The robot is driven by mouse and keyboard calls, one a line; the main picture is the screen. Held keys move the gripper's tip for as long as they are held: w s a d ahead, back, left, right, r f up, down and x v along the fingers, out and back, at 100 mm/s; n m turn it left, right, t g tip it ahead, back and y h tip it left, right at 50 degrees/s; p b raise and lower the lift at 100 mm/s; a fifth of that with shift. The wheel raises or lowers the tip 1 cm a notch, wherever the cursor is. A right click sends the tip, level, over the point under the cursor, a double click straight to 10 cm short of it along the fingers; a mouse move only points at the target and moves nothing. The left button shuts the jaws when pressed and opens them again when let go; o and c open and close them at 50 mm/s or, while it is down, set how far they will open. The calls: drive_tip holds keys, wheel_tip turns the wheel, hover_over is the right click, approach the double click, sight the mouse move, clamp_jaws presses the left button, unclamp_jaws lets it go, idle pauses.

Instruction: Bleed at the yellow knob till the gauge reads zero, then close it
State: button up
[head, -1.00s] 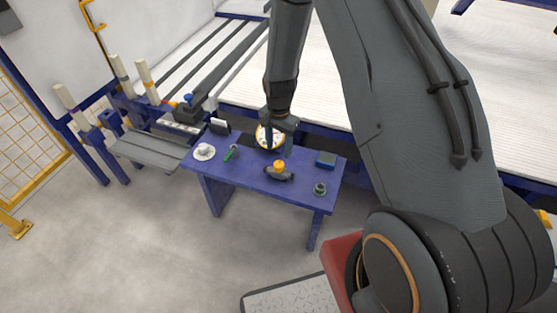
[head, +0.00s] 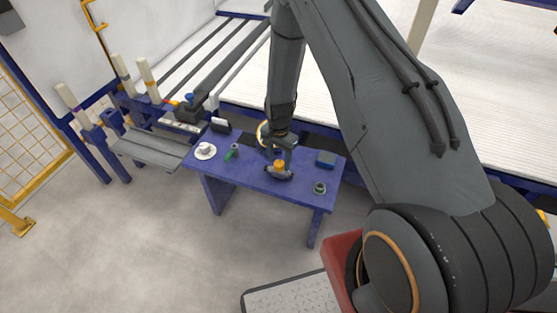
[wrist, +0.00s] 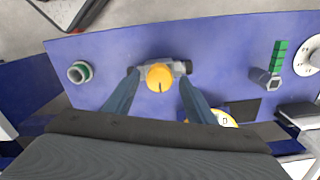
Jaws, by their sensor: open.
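The yellow knob (wrist: 159,77) sits on top of a dark grey valve body (wrist: 180,68) on the blue table. It also shows in the head view (head: 279,163), just under my gripper. My gripper (wrist: 158,92) is open and empty, with one finger on each side of the knob in the wrist view; I cannot tell whether they touch it. The round gauge with a yellow rim (wrist: 222,118) is partly hidden behind my right finger. In the head view the gauge (head: 262,134) is mostly covered by my gripper, and its needle cannot be read.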

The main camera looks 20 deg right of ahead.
drive_tip(key=shift+a, duration=0.1)
drive_tip(key=c, duration=1)
drive_tip(key=shift+c, duration=0.2)
drive_tip(key=shift+n, duration=0.4)
drive_tip(key=n+b, duration=0.1)
drive_tip(key=n, duration=0.2)
drive_tip(key=shift+n+b, duration=0.3)
drive_tip(key=shift+n, duration=0.1)
drive_tip(key=n+b, duration=0.1)
drive_tip(key=n, duration=0.3)
drive_tip(key=shift+w+n, duration=0.1)
drive_tip(key=shift+n, duration=0.2)
drive_tip(key=n, duration=0.4)
drive_tip(key=shift+b, duration=0.4)
drive_tip(key=n, duration=0.4)
drive_tip(key=shift+n+b, duration=0.3)
